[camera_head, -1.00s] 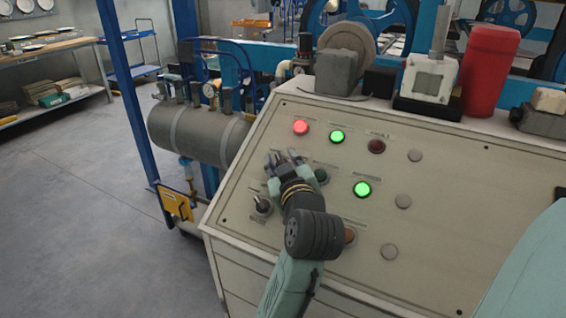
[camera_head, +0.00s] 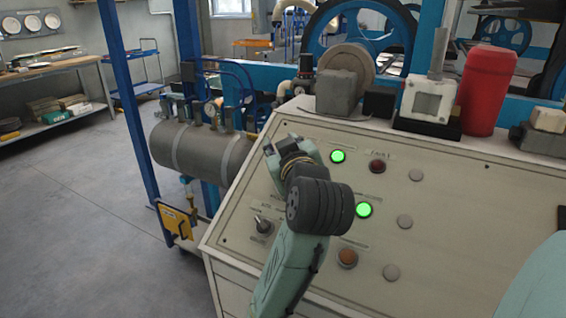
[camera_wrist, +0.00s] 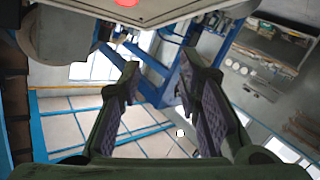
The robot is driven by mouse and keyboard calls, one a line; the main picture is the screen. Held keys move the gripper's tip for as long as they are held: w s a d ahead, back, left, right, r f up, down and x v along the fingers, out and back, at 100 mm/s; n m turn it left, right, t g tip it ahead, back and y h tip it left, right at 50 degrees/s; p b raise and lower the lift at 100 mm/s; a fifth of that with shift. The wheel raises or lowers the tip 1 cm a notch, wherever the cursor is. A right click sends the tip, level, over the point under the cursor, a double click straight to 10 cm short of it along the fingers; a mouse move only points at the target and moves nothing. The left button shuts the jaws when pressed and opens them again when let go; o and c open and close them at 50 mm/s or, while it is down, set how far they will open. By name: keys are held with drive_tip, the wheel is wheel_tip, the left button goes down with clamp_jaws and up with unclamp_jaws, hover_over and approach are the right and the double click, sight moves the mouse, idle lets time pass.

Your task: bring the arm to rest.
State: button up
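My gripper (camera_head: 282,145) is raised in front of the upper left part of the beige control panel (camera_head: 300,232) in the head view. In the wrist view my gripper (camera_wrist: 160,85) shows two fingers apart with nothing between them. The panel's edge (camera_wrist: 165,12) and a lit red lamp (camera_wrist: 126,3) are at the top of that view. The panel has two lit green lamps, an upper one (camera_head: 337,156) and a lower one (camera_head: 364,209). A selector switch (camera_head: 263,224) is at the lower left. My gripper and arm hide part of the panel, including the red lamp in the head view.
A red cylinder (camera_head: 488,90), a grey-white device (camera_head: 427,100) and a round grey wheel (camera_head: 347,62) stand on the panel's top. A grey tank (camera_head: 200,147) and a blue post (camera_head: 127,90) are to the left. The floor (camera_head: 85,215) at left is clear.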

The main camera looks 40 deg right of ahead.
drive_tip(key=shift+r, duration=0.45)
